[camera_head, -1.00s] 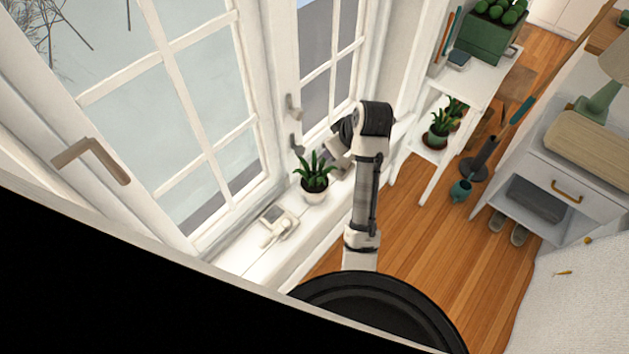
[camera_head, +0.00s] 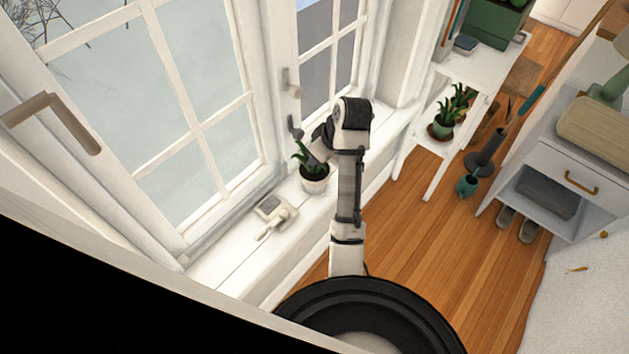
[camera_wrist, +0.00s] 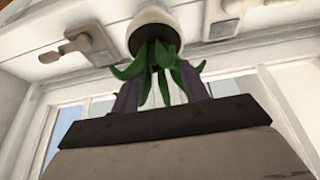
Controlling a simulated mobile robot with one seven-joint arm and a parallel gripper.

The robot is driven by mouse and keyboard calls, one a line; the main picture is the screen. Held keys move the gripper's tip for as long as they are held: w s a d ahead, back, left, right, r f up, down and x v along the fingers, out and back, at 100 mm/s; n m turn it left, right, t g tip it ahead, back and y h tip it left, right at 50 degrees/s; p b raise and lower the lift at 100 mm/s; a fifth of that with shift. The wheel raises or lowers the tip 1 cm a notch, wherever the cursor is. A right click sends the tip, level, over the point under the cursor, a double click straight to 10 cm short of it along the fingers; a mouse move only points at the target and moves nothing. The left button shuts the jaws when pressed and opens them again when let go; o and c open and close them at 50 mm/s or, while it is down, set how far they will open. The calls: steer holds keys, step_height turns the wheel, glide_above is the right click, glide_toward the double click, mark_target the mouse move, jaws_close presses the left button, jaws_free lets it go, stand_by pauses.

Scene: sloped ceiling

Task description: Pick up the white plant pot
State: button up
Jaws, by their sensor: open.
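The white plant pot (camera_head: 314,186) stands upright on the white windowsill, with a spiky green plant (camera_head: 300,157) in it. My gripper (camera_head: 312,163) reaches over the plant from the right and hides part of its leaves. In the wrist view the pot (camera_wrist: 152,22) is at the top centre and appears upside down, its leaves pointing down. There my gripper (camera_wrist: 160,78) is open, its two dark fingers on either side of the lower leaves. The fingers are nearer the leaves than the pot; I cannot tell whether they touch the leaves.
A white shelf (camera_head: 470,75) with another potted plant (camera_head: 443,124) is at the right. Wooden floor (camera_head: 420,235) is clear between.

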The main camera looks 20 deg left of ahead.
steer(key=shift+w+p+x, duration=0.15)
steer(key=shift+p+x, duration=0.2)
steer(key=shift+x, duration=0.95)
steer(key=shift+w+p+x, duration=0.15)
steer(key=shift+p+x, duration=0.2)
steer(key=shift+x, duration=0.9)
steer(key=shift+a+r, duration=0.1)
jaws_close()
